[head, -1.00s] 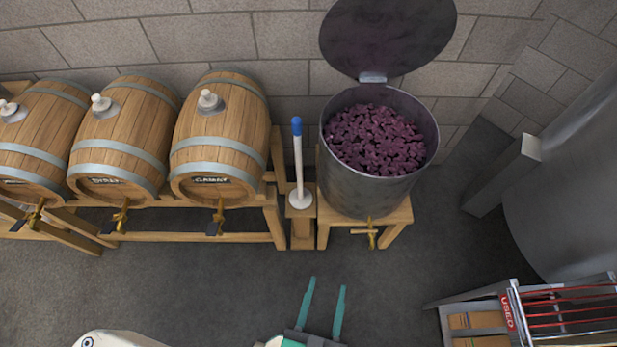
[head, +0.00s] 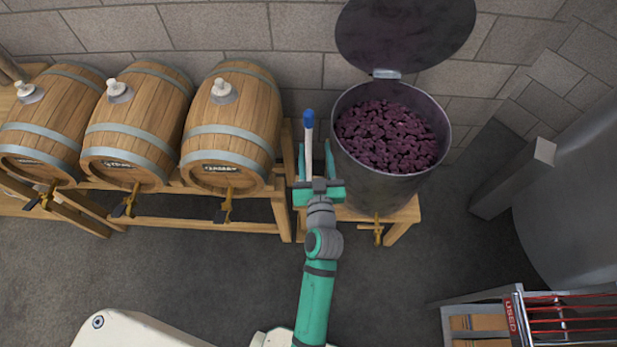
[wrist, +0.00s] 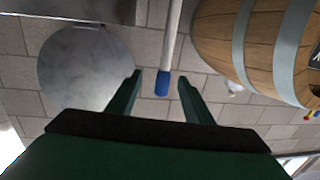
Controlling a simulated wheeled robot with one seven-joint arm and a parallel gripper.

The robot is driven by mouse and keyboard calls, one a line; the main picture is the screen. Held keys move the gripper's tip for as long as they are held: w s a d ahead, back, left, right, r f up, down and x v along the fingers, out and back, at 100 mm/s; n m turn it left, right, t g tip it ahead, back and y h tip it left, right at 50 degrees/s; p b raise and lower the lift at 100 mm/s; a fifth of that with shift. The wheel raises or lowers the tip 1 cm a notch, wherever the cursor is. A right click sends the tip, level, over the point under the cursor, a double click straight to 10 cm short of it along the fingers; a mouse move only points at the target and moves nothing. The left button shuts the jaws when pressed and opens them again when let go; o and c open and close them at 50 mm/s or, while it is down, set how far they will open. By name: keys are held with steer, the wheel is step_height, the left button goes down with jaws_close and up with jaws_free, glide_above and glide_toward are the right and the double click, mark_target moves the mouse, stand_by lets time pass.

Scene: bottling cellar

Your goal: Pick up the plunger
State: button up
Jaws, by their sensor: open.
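The plunger (head: 308,136) stands upright between the barrels and the vat, with a pale shaft and a blue tip on top; its lower part is hidden behind my gripper in the head view. My gripper (head: 317,160) is open, its two green fingers reaching toward the wall around or beside the shaft. In the wrist view the plunger (wrist: 172,35) shows its white shaft and blue end between the open fingers of my gripper (wrist: 160,82) in the picture. I cannot tell whether the fingers touch it.
A steel vat (head: 385,185) of dark grapes with a raised lid (head: 400,35) stands close on the right. Wooden barrels (head: 232,120) lie on a rack (head: 200,230) to the left. A crate cart marked USED (head: 513,315) is at lower right. The floor in front is clear.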

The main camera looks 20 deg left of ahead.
mark_target(309, 127)
steer(key=shift+n+y, duration=0.3)
steer(key=shift+y, duration=0.2)
steer(key=w+a, duration=0.1)
steer(key=w, duration=0.1)
steer(key=w+a+r, duration=0.1)
steer(key=w, duration=0.1)
steer(key=w+a+r, duration=0.1)
steer(key=shift+w+a, duration=0.25)
steer(key=shift+w, duration=0.15)
steer(key=shift+r+x, duration=0.15)
steer(key=shift+x, duration=1.5)
steer(key=shift+r+x, duration=0.15)
steer(key=shift+x, duration=1.45)
jaws_close()
